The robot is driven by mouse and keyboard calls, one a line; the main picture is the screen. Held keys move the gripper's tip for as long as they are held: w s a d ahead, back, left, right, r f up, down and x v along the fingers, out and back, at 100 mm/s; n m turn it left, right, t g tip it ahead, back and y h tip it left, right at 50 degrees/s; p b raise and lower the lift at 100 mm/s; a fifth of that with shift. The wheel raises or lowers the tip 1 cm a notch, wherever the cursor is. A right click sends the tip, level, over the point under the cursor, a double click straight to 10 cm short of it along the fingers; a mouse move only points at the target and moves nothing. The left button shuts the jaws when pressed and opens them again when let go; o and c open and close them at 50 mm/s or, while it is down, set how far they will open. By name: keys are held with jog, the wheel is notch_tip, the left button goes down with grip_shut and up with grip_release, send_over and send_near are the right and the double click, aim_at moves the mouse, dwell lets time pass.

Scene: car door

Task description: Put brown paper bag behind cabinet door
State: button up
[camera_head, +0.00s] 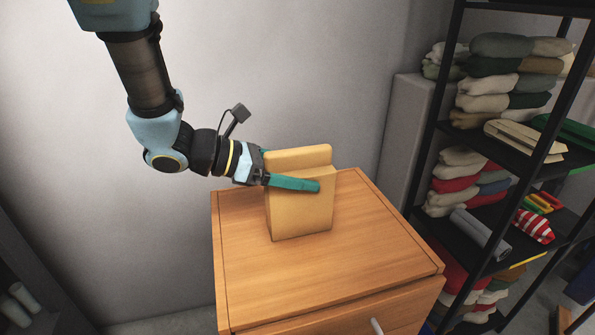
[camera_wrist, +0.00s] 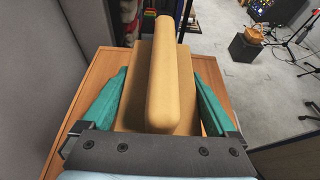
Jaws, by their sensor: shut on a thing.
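The brown paper bag (camera_head: 300,213) is a tan, upright block with a raised rear part, standing on or just above the wooden cabinet top; I cannot tell whether it touches. My gripper (camera_head: 292,183) reaches in from the left, and its teal fingers are shut on the bag's two sides. In the wrist view the bag (camera_wrist: 162,80) fills the space between the teal fingers (camera_wrist: 160,105). The wooden cabinet (camera_head: 375,255) has a front with a light handle (camera_head: 376,326) at the picture's bottom edge. Its front looks closed, but most of it is out of view.
A black shelf rack (camera_head: 460,130) with folded cloths stands close to the cabinet's right side. A pale wall (camera_head: 290,70) rises behind the cabinet. The cabinet top is bare around the bag. The wrist view shows grey floor (camera_wrist: 225,65) and a dark box (camera_wrist: 246,46) further off.

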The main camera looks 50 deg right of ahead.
jog(key=o, duration=1.4)
jog(key=shift+f, duration=0.1)
jog(key=shift+o, duration=0.2)
jog(key=shift+r+p, duration=0.35)
jog(key=shift+p, duration=0.05)
jog(key=b+v, duration=0.3)
jog(key=v, duration=0.9)
jog(key=shift+f, duration=0.25)
jog(key=shift+w+a, duration=0.1)
